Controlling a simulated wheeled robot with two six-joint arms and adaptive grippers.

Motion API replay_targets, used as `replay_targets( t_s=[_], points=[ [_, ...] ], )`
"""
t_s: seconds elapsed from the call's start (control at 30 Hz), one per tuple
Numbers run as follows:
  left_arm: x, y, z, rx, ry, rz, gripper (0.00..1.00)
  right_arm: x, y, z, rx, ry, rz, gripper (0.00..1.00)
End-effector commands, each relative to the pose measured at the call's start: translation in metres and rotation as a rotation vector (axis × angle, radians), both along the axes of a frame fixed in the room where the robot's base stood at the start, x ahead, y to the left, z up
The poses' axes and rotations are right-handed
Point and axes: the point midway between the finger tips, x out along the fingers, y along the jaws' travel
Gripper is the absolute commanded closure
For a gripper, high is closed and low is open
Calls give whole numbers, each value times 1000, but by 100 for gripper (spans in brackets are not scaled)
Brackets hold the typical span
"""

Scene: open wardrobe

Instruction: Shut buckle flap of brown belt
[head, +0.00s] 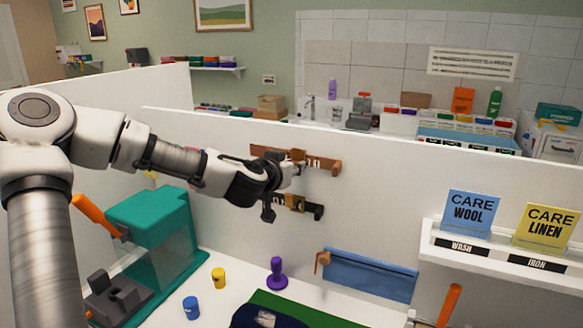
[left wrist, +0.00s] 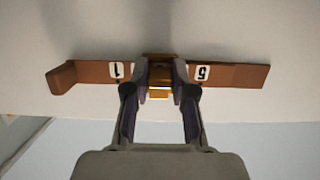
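The brown belt (head: 328,166) is mounted level on the white panel, with another, black belt (head: 315,209) below it. In the left wrist view the brown belt (left wrist: 235,75) runs across the picture, with white tags marked 1 and 5. Its brass buckle (left wrist: 160,70) is in the middle, with the buckle flap (left wrist: 159,93) standing out towards my wrist camera. My left gripper (left wrist: 162,80) has one finger on each side of the flap, close against its edges. My right gripper is out of view.
Below are a purple stamp-like object (head: 277,273), a yellow cylinder (head: 218,278), a blue cylinder (head: 191,307) and a teal machine (head: 155,220) with an orange lever. A blue hanging pouch (head: 370,275) and a shelf with care cards (head: 470,213) are at the right.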

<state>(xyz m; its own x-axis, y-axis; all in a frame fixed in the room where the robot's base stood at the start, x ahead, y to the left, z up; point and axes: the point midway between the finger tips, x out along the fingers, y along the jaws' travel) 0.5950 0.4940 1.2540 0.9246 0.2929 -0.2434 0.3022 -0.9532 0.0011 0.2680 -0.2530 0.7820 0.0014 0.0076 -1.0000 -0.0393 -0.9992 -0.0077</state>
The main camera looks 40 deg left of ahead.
Motion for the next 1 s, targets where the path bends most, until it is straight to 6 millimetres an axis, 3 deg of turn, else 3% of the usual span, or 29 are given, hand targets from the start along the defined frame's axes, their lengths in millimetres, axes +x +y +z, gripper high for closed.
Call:
replay_targets(
  t_s=[0.03, 0.07, 0.1, 0.47, 0.7, 1.0],
  points=[
    [0, 0, 0, 1, -1, 1, 61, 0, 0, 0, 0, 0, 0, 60],
    [0, 0, 0, 1, -1, 1, 50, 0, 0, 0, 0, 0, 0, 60],
    [0, 0, 0, 1, -1, 1, 50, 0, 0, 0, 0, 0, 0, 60],
    [0, 0, 5, -6, 23, 3, 50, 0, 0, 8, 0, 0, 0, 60],
    [-6, 0, 15, -57, 195, 6, 50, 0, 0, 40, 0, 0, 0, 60],
    [-11, -1, 15, -116, 391, 11, 50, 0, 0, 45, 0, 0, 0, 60]
  ],
)
